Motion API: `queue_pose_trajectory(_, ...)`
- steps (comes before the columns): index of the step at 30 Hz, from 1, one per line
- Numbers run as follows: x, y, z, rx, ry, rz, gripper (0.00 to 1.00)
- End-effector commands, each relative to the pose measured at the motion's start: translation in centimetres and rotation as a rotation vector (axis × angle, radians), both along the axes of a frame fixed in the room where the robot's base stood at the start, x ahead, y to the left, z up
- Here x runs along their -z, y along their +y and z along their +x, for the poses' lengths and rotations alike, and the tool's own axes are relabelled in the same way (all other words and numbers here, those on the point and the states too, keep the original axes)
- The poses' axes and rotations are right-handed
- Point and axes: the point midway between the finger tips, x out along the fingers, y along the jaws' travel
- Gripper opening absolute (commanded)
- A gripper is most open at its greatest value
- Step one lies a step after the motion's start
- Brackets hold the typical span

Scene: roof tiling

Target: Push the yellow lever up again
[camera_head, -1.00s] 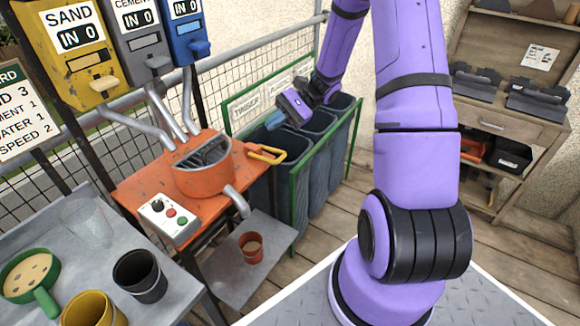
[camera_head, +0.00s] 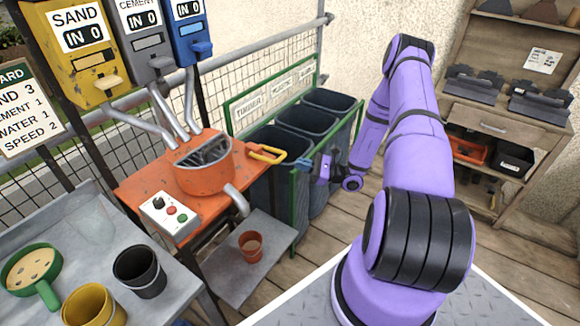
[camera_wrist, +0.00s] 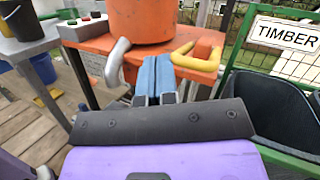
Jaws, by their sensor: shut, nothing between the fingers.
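The yellow lever (camera_head: 267,153) is a looped handle on the right side of the orange mixer (camera_head: 204,165), sticking out to the right. In the wrist view the lever (camera_wrist: 196,62) is ahead and slightly right of my fingertips. My gripper (camera_head: 303,163) is to the right of the lever in the head view, apart from it, its blue fingers pointing left. In the wrist view the blue fingers (camera_wrist: 155,78) are together, with nothing between them. The mixer's grey spout (camera_wrist: 116,62) is left of the fingers there.
Bins behind a green frame, one labelled TIMBER (camera_wrist: 287,34), stand close to my gripper. A control box (camera_head: 169,219) sits on the orange stand. A small orange-brown cup (camera_head: 251,246) is on the low grey shelf. Buckets stand on the left table.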

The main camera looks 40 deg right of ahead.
Motion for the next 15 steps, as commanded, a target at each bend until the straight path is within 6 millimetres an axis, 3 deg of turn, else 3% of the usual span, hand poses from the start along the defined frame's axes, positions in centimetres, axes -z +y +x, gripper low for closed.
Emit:
queue_pose_trajectory(9,7.7,-2.2,-2.0,0.263,0.043,0.16,0.0)
queue_pose_trajectory(15,10.5,-2.8,-3.0,0.367,0.059,0.213,0.0)
